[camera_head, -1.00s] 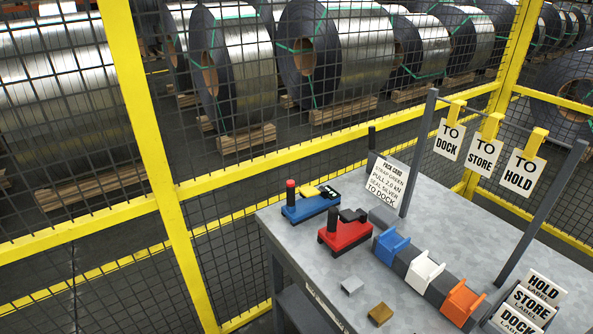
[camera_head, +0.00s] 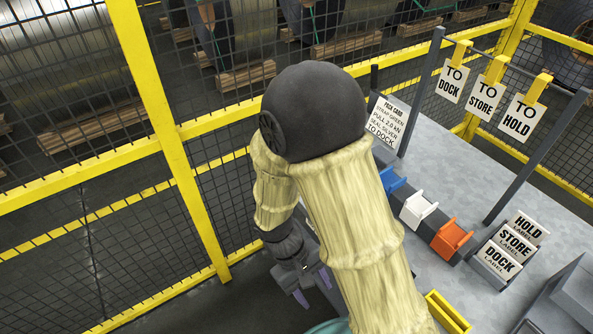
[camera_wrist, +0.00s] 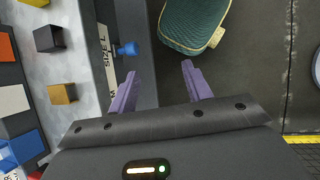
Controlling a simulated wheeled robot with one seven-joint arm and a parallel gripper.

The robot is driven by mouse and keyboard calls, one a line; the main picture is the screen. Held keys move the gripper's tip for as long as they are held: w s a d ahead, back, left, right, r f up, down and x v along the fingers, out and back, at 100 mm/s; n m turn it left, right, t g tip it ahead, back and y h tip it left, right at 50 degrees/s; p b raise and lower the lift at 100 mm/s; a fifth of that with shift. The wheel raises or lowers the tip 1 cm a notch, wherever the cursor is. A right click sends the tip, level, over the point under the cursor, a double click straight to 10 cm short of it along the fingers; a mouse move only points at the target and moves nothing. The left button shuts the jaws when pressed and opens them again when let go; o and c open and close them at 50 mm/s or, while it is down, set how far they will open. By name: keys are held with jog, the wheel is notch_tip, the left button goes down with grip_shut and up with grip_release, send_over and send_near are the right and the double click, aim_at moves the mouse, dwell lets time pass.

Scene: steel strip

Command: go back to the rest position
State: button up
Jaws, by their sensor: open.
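My gripper (camera_head: 313,288) hangs low at the left side of the grey workbench (camera_head: 545,195), below my raised, sleeved arm. In the wrist view its two purple fingers (camera_wrist: 160,80) stand apart with nothing between them; it is open and empty. Dark floor and a green, round-ended thing with a pale rim (camera_wrist: 195,22) lie beyond the fingertips. My arm covers the left part of the bench in the head view.
The bench holds a pick card (camera_head: 385,125), blue, white (camera_head: 418,208) and orange (camera_head: 452,238) holders, label stands (camera_head: 500,258) and hanging signs (camera_head: 485,98). A blue knob (camera_wrist: 127,49) is near the left finger. Yellow-framed mesh fence (camera_head: 165,130) stands behind.

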jog(key=w+d+r+m+t+y+p, duration=0.2)
jog(key=w+d+r+m+t+y, duration=0.2)
jog(key=d+r, duration=0.7)
jog(key=w+r+m+t, duration=0.2)
jog(key=w+m, duration=0.1)
jog(key=shift+d+r+y, duration=0.25)
jog(key=shift+d+y, duration=0.05)
jog(key=shift+w, duration=0.15)
